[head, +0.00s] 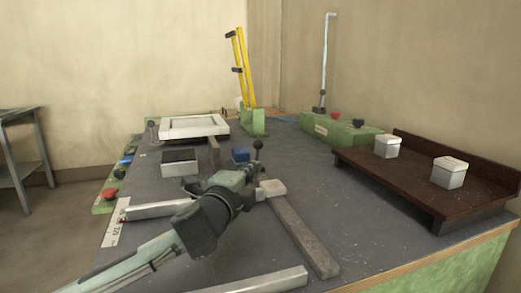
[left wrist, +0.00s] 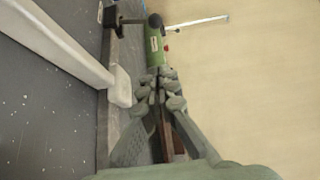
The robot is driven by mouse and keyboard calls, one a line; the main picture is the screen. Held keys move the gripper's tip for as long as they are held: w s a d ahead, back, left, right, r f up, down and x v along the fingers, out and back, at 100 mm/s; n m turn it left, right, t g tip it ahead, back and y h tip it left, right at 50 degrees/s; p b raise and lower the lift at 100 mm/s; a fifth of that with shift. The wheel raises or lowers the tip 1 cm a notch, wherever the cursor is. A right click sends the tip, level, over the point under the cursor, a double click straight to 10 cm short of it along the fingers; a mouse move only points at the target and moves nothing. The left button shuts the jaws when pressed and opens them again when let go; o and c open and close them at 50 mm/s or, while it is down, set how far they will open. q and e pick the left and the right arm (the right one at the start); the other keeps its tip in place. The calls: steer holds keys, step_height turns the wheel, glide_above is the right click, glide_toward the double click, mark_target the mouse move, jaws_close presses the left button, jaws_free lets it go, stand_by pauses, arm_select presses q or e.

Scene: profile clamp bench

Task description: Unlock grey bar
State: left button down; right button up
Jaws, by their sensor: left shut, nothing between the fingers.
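A long grey bar (head: 305,235) lies on the dark bench top, running from the middle toward the front right. A white bar crosses from the left behind my gripper, and its end (head: 272,188) rests at or over the grey bar's far end. This white bar (left wrist: 65,45) also shows in the left wrist view. A black ball-topped lever (head: 258,145) stands just beyond my left gripper (head: 252,182). In the left wrist view my left gripper (left wrist: 158,85) is shut and empty, beside the white bar's end. Contact with the lever is unclear. My right gripper is out of view.
A brown tray (head: 440,195) with two white blocks stands at the right. A green base (head: 340,130) with a tall rod and a yellow upright (head: 244,70) stand behind. A white frame (head: 194,127) and an open box (head: 180,170) lie left. Another white bar lies in front.

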mark_target(257, 154)
arm_select(q)
steer(key=x, duration=0.5)
steer(key=shift+w, duration=0.25)
steer(key=shift+b+x, duration=0.35)
steer(key=shift+x, duration=0.6)
steer(key=shift+b+x, duration=0.4)
steer(key=shift+x, duration=0.85)
steer(key=w, duration=0.1)
steer(key=w+a+b, duration=0.1)
steer(key=w, duration=0.1)
steer(key=shift+a+f, duration=0.1)
steer(key=shift+a, duration=0.05)
steer(key=shift+w+a, duration=0.2)
steer(key=shift+w, duration=0.2)
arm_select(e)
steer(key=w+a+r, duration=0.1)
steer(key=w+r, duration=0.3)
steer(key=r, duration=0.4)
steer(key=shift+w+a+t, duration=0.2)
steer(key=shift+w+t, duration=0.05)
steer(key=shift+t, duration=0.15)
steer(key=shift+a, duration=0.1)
